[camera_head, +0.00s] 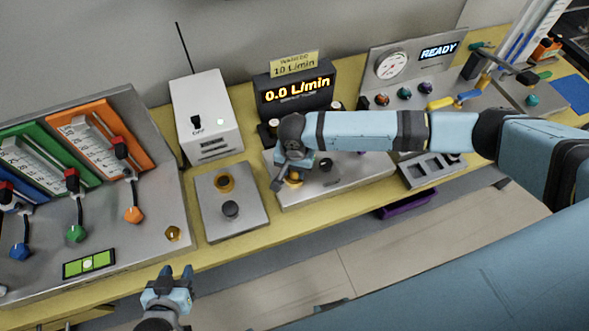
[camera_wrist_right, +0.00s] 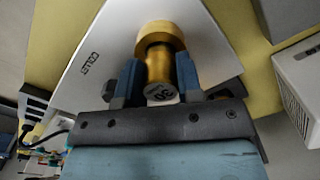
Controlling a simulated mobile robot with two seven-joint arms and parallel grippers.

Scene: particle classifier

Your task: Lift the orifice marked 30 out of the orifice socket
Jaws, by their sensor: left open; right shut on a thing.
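The orifice marked 30 (camera_wrist_right: 162,92) is a brass cylinder with a grey end face that reads 30, seen upside down in the right wrist view. A wider brass collar (camera_wrist_right: 160,36) surrounds its far end, by the pale metal plate (camera_wrist_right: 88,50). I cannot tell how deep the orifice sits in the collar. My right gripper (camera_wrist_right: 160,80) is shut on the orifice, one finger on each side. In the head view this gripper (camera_head: 291,176) is over the front left of the plate and partly hides the brass. My left gripper (camera_head: 177,275) is open and empty in front of the bench.
A flow display reading 0.0 L/min (camera_head: 297,93) stands behind the plate. Left of it are a white box with an antenna (camera_head: 208,115) and a small plate with two round fittings (camera_head: 231,200). A slotted grey holder (camera_head: 433,170) and a purple tray (camera_head: 405,204) lie right.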

